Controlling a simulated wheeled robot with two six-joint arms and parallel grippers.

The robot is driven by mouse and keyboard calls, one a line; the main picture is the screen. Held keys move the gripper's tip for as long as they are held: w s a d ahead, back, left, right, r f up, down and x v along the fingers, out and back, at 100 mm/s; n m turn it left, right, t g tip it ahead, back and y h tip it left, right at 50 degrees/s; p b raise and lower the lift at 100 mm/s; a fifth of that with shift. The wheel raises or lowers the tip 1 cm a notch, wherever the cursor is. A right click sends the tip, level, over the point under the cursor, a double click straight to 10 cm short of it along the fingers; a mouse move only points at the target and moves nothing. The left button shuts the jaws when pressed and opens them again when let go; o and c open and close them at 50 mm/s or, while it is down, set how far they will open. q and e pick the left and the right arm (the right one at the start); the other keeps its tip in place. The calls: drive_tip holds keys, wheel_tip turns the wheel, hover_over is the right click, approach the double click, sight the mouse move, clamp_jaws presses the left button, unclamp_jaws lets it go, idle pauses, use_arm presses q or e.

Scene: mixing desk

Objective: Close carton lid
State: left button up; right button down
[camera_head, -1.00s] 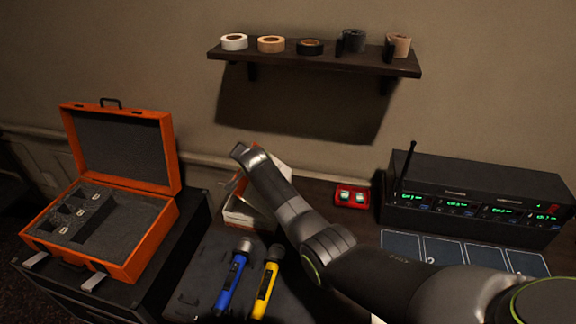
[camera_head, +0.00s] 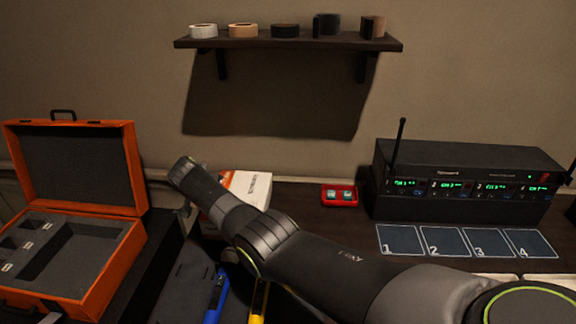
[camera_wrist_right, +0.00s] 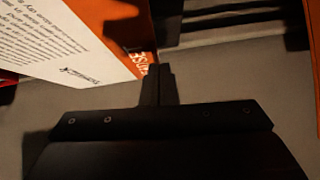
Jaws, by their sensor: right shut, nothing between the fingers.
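The carton (camera_head: 248,186) is a small white box with orange on it, on the desk behind my right forearm in the head view. Its white printed panel faces up and looks about level; my arm hides its front and left parts, so I cannot tell if the lid is fully down. In the right wrist view the carton's white text panel (camera_wrist_right: 62,45) and an orange face (camera_wrist_right: 128,32) lie at upper left. My right gripper (camera_wrist_right: 157,72) is shut and empty, its tips close beside the orange face; contact is unclear. My left gripper is not in view.
An open orange case (camera_head: 138,190) stands at the left. A blue microphone (camera_head: 217,300) and a yellow one (camera_head: 259,300) lie below my arm. A red tray (camera_head: 339,204), numbered cards (camera_head: 447,241) and a black receiver (camera_head: 466,186) with an antenna are to the right. A shelf (camera_head: 290,43) holds tape rolls.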

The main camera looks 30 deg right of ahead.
drive_tip(key=shift+f, duration=0.45)
drive_tip(key=shift+s, duration=0.1)
